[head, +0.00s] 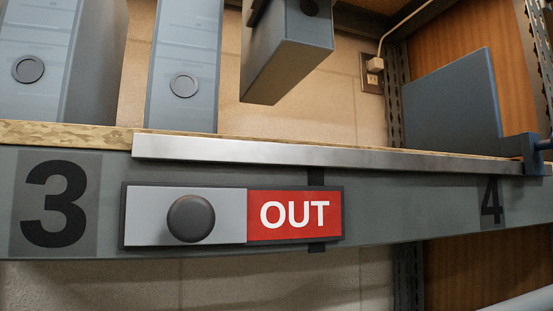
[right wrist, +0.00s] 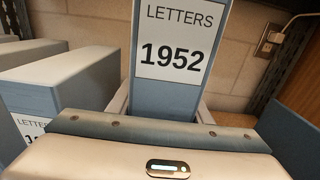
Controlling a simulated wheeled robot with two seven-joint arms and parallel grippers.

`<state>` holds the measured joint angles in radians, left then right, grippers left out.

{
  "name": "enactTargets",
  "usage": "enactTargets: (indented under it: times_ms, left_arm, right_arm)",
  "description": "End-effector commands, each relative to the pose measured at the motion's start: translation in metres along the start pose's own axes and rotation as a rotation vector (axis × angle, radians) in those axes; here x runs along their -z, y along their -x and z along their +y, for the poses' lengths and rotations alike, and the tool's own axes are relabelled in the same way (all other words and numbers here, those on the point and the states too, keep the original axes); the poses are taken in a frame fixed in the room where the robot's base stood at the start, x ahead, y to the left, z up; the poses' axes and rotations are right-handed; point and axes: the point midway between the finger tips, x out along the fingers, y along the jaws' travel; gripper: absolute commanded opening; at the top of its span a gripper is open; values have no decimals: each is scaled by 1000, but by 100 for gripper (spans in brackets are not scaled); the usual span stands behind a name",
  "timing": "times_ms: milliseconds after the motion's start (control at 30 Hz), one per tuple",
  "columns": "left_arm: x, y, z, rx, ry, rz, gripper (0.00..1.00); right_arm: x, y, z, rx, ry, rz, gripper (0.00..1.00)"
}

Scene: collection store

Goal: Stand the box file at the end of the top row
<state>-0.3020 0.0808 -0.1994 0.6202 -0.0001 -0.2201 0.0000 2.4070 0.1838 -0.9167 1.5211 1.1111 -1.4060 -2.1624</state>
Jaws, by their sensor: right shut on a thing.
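The box file (head: 287,60) is blue-grey and hangs above the top shelf board (head: 75,135) in the head view, with its underside showing and wall visible below it. In the right wrist view its spine (right wrist: 178,85) carries a white label reading LETTERS 1952. My right gripper (right wrist: 165,108) is shut on the file; its pale body fills the bottom of that view and partly hides the file's lower part. The row on the shelf holds standing grey-blue files, the rightmost (head: 184,50) left of the held one. My left gripper is in neither view.
A blue-grey L-shaped bookend (head: 450,100) stands at the right, with bare shelf between it and the row. A metal strip (head: 330,153) runs along the shelf front. Below it are a knob (head: 190,218) and a red OUT sign (head: 295,214). A wall socket (head: 372,72) is behind.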

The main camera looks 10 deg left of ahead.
Motion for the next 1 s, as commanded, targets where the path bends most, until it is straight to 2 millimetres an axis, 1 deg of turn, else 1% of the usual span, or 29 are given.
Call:
enactTargets:
  times_ms: [133, 267, 533, 700, 800, 1000]
  left_arm:
    - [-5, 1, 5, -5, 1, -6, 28]
    - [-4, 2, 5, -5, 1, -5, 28]
    - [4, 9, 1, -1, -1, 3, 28]
    - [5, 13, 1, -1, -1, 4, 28]
    - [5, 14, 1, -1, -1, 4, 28]
    - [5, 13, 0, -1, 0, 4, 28]
  right_arm:
    - [0, 0, 0, 0, 0, -2, 7]
    - [6, 0, -1, 0, 2, -2, 7]
    - [38, 0, -1, 0, 2, -1, 7]
    - [56, 0, 0, -1, 2, -1, 7]
    - [61, 0, -1, 0, 0, -2, 7]
    - [62, 0, -1, 1, 0, -2, 7]
